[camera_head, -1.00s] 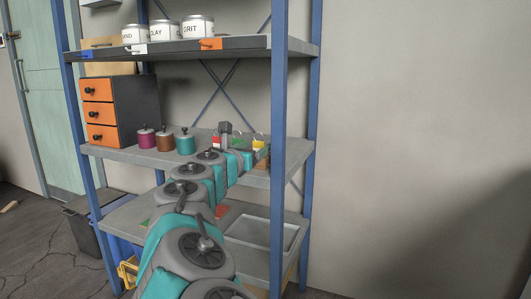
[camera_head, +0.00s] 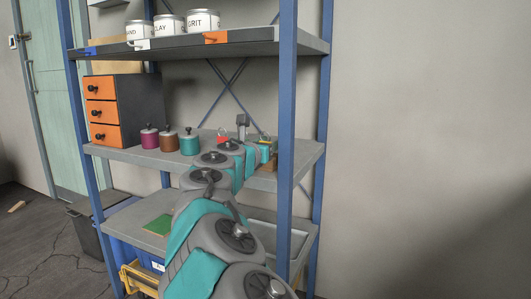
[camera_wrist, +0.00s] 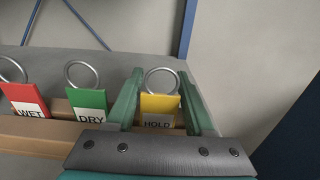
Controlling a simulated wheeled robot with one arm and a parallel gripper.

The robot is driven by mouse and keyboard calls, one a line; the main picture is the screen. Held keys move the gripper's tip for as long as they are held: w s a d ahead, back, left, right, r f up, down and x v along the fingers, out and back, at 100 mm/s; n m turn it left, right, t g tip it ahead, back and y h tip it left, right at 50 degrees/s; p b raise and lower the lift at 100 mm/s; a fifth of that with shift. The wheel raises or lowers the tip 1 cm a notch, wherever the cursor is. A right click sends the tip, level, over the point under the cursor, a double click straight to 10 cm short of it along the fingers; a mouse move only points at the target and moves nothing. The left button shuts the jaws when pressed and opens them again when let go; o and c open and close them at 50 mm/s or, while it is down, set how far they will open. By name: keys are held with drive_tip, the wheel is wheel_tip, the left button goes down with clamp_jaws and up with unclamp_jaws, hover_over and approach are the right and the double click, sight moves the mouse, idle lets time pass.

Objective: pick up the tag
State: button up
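Three tags with metal rings stand in a wooden holder (camera_wrist: 38,138) in the wrist view: a red WET tag (camera_wrist: 24,100), a green DRY tag (camera_wrist: 88,102) and a yellow HOLD tag (camera_wrist: 158,107). My gripper (camera_wrist: 160,90) is open, with one green finger on each side of the HOLD tag. Gaps show between the tag and both fingers. The lower part of the HOLD tag is hidden behind my gripper's body. In the head view the red tag (camera_head: 222,139) shows on the middle shelf, while my arm covers most of the holder.
A blue shelf post (camera_head: 286,120) stands close to the right of my arm. Three lidded jars (camera_head: 168,141) and an orange-drawer cabinet (camera_head: 102,112) stand left on the middle shelf (camera_head: 135,155). White tins (camera_head: 168,26) stand above. A tray (camera_head: 262,232) is below.

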clamp_jaws()
idle(0.3)
wheel_tip(320, 180, up, 10)
drive_tip(key=p, duration=0.3)
